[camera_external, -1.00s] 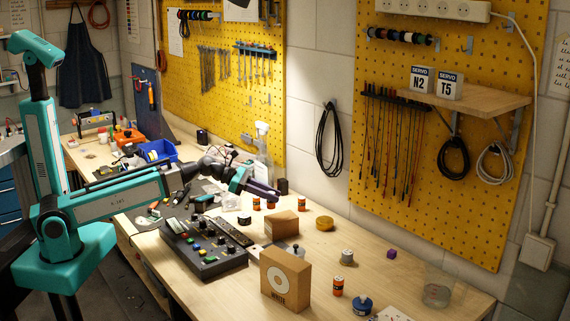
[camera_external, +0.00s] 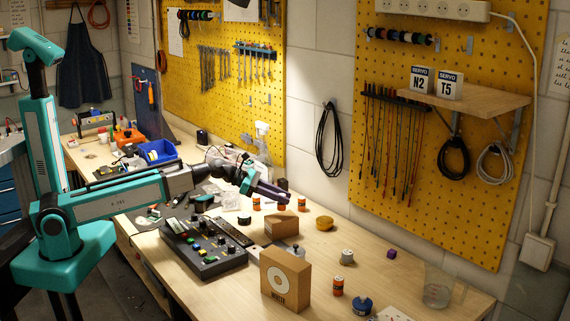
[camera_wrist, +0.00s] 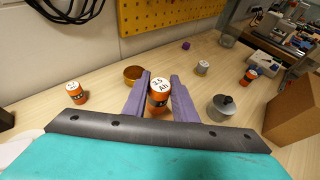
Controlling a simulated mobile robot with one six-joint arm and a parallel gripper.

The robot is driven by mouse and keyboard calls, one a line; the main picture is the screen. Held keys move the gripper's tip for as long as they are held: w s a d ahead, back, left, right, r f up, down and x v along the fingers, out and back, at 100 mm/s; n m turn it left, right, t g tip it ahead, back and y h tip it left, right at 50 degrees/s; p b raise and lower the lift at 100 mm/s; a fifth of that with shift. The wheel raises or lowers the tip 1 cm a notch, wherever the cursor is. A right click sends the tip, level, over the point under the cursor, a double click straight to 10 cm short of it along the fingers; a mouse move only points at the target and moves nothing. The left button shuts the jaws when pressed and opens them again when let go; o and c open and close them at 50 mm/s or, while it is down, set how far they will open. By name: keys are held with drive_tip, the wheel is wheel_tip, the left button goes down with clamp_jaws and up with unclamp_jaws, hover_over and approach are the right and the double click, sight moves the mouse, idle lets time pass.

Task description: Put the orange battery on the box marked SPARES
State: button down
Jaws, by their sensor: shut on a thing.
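My gripper (camera_external: 273,190), with purple fingers, is over the bench near the pegboard wall. In the wrist view its fingers (camera_wrist: 160,84) are shut on an orange battery (camera_wrist: 158,97) with a white top marked 2.5 Ah. That battery also shows below the fingers in the external view (camera_external: 281,206); whether it clears the bench I cannot tell. Other orange batteries stand to its left (camera_external: 256,203), to its right (camera_external: 301,204) and at the front (camera_external: 338,286). A low cardboard box (camera_external: 281,224) lies just in front of my gripper. I cannot read SPARES on any box.
A taller cardboard box (camera_external: 286,280) with a white ring stands at the front. A control panel (camera_external: 205,248) lies left of the low box. A yellow round tin (camera_external: 324,223), a grey cylinder (camera_external: 347,257) and a glass beaker (camera_external: 437,291) stand to the right.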

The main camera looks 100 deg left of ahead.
drive_tip(key=shift+f, duration=1.3)
drive_tip(key=shift+f, duration=0.1)
drive_tip(key=c, duration=1.4)
unclamp_jaws()
drive_tip(key=shift+c, duration=0.2)
drive_tip(key=shift+s, duration=0.1)
drive_tip(key=b+v, duration=0.3)
drive_tip(key=v, duration=0.6)
drive_tip(key=b+v, duration=0.1)
drive_tip(key=b, duration=0.3)
drive_tip(key=shift+s+r+b, duration=0.2)
drive_tip(key=shift+r+b, duration=0.05)
drive_tip(key=shift+b, duration=0.05)
